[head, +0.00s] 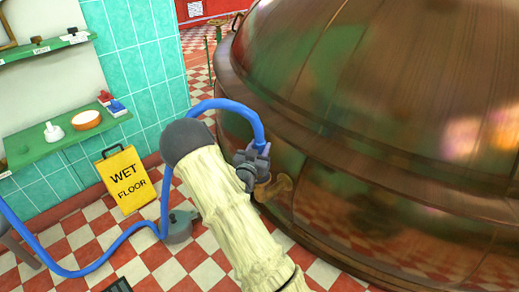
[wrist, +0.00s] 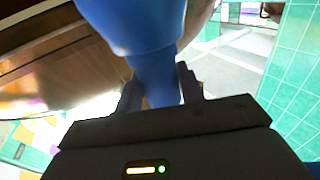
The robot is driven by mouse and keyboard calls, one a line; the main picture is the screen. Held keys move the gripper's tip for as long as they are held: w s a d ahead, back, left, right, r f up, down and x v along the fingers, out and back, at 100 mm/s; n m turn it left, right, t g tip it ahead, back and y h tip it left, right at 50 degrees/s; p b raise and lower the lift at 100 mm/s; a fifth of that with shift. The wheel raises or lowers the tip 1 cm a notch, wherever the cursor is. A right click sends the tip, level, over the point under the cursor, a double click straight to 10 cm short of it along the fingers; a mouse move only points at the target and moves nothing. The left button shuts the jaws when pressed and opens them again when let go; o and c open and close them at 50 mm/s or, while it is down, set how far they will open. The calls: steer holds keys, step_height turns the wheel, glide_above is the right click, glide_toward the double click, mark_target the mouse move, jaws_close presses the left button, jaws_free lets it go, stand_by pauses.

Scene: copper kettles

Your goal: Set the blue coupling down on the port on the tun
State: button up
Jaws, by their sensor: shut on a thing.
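My gripper (head: 257,163) is beside the lower wall of the copper tun (head: 370,110). In the wrist view, my gripper (wrist: 160,90) is shut on the blue coupling (wrist: 155,78), which stands between its two fingers. In the head view, the blue hose (head: 225,104) arches over and comes down into my gripper, which mostly hides the coupling there. A brass-coloured fitting (head: 277,190) shows on the tun just below my gripper; it may be the port. I cannot tell whether the coupling touches it.
The hose runs along the checkered floor past a grey rounded base (head: 180,228). A yellow wet-floor sign (head: 126,180) stands by the tiled wall. A green shelf (head: 65,137) holds a bowl and small items.

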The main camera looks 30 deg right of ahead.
steer(key=shift+n+y, duration=0.3)
steer(key=shift+y, duration=0.1)
steer(key=f, duration=0.5)
steer(key=shift+w, duration=0.4)
steer(key=shift+c, duration=0.8)
steer(key=shift+s+r, duration=0.1)
steer(key=shift+r, duration=0.3)
steer(key=shift+r, duration=0.1)
steer(key=shift+s+f+b, duration=0.1)
steer(key=shift+f+b, duration=0.3)
steer(key=shift+f, duration=0.2)
steer(key=o, duration=1.1)
steer(key=shift+o, duration=0.2)
steer(key=p+v, duration=0.3)
steer(key=v, duration=1.4)
steer(key=shift+a, duration=0.3)
steer(key=shift+r, duration=0.15)
